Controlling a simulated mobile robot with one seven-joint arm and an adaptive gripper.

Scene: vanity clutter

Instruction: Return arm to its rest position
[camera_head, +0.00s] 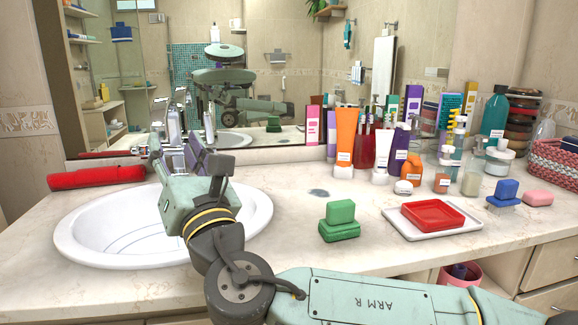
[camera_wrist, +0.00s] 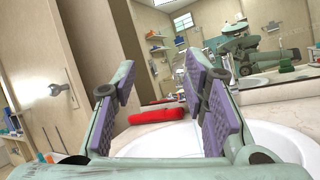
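My arm (camera_head: 360,297) comes in from the lower right of the head view and bends at a dark joint near the sink. My gripper (camera_head: 182,160) is over the white sink basin (camera_head: 85,240), pointing away toward the faucet and mirror. In the wrist view my gripper (camera_wrist: 160,80) has its two purple-padded fingers spread wide apart. Nothing is held between them. The head view partly hides the fingers behind the gripper's own body.
A red roll-like object (camera_head: 95,177) lies left, behind the sink. Green blocks (camera_head: 340,222) and a white tray (camera_head: 410,232) with a red dish (camera_head: 433,214) are on the counter. Bottles and tubes, including an orange tube (camera_head: 347,135), crowd the back right. A mirror (camera_head: 285,70) stands behind.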

